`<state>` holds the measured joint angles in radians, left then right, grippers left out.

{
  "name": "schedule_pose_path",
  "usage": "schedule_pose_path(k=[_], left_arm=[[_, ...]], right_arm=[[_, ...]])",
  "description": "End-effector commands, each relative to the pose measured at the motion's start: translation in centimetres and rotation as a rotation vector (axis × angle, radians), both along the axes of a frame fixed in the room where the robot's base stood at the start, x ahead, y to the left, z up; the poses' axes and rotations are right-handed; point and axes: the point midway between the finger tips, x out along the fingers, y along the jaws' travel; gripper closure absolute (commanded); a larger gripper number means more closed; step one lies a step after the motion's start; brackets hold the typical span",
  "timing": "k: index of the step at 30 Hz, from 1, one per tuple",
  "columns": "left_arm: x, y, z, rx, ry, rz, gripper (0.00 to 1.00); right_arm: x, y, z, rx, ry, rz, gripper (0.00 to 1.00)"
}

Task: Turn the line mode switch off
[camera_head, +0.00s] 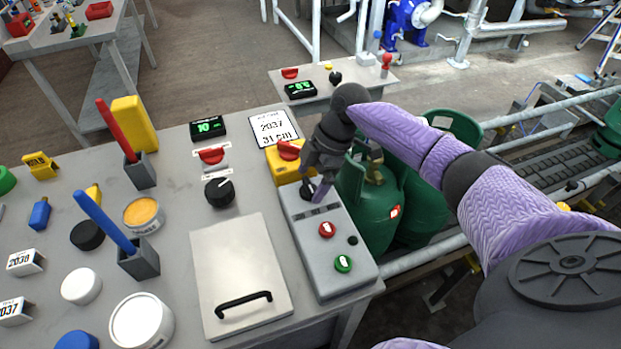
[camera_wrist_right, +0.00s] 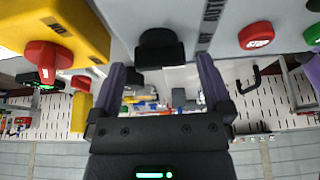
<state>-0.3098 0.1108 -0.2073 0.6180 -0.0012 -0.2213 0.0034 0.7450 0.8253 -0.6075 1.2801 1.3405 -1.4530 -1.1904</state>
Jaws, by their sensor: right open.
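The grey control box (camera_head: 335,265) stands at the right edge of the table, with a red button (camera_head: 327,230) and a green button (camera_head: 343,264). The mode switch is a black knob (camera_wrist_right: 160,48) on this box; in the right wrist view a label, partly readable as "AUTO", is beside it. In the head view the knob is mostly hidden by my right gripper (camera_head: 318,190). My right gripper (camera_wrist_right: 163,82) is open, its purple fingers on either side of the knob. My left gripper is not in view.
A yellow box with a red knob (camera_head: 289,149) is close behind the control box. Green gas cylinders (camera_head: 370,205) stand on the conveyor just right of it. A grey lidded panel with a black handle (camera_head: 243,302) and a black dial (camera_head: 219,192) are to the left.

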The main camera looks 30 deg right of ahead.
Motion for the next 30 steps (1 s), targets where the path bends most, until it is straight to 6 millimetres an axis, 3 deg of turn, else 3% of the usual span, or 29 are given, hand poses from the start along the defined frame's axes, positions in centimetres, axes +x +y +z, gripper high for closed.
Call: schedule_pose_path(k=[6, 10, 30], left_arm=[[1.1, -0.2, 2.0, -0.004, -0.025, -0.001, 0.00], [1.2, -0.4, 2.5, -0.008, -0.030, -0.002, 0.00], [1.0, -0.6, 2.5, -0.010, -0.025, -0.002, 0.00]], right_arm=[[-0.4, -2.1, 5.6, -0.002, -0.006, -0.001, 0.00], [-0.6, -3.0, 7.7, 0.000, -0.005, -0.001, 0.00], [-0.8, -3.3, 8.3, 0.001, -0.002, 0.001, 0.00]])
